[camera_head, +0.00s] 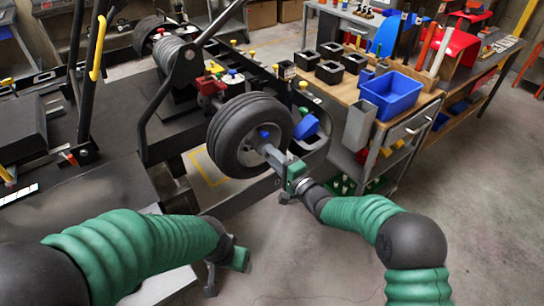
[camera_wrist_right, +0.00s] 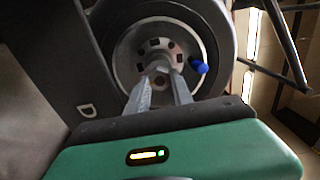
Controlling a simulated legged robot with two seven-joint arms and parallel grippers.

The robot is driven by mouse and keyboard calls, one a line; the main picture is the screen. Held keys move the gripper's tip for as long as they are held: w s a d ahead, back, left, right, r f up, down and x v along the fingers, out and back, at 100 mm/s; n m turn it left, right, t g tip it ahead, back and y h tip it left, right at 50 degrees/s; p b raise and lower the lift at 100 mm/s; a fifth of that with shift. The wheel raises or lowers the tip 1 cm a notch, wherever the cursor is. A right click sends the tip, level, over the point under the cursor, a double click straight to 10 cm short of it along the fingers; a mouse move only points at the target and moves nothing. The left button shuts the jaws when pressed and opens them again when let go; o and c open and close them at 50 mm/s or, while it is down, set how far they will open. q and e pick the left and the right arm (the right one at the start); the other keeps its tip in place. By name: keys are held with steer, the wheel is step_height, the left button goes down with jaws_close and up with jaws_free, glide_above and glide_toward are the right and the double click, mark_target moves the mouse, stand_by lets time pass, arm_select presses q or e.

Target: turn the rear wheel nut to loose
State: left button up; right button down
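The rear wheel (camera_head: 232,137), a black tyre on a grey rim, is on the kart at the centre of the head view. It fills the top of the right wrist view (camera_wrist_right: 224,50). The wheel nut (camera_wrist_right: 161,66) is at the hub's centre, partly hidden by my fingers. A blue piece (camera_wrist_right: 199,66) sticks out of the rim. My right gripper (camera_head: 265,150) points at the hub. Its fingers stand apart with the nut between their tips; firm contact cannot be told. My left gripper (camera_head: 212,283) hangs low, away from the wheel, its fingers mostly hidden.
A workbench (camera_head: 420,90) stands at the right with a blue bin (camera_head: 388,97) and several black boxes. The kart frame and a grey bent bar (camera_head: 160,95) surround the wheel at the left. The floor (camera_head: 310,265) in front of the right arm is clear.

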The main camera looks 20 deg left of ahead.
steer(key=shift+s+a+f, duration=0.1)
steer(key=shift+f, duration=0.05)
steer(key=n+b, duration=0.1)
steer(key=n, duration=0.2)
steer(key=n+b, duration=0.1)
steer(key=n, duration=0.2)
steer(key=n+b, duration=0.1)
steer(key=n, duration=0.3)
steer(key=shift+s+f, duration=0.1)
steer(key=shift+f, duration=0.15)
steer(key=shift+f+n+b, duration=0.1)
steer(key=shift+n+b, duration=10.65)
steer(key=shift+n, duration=4.35)
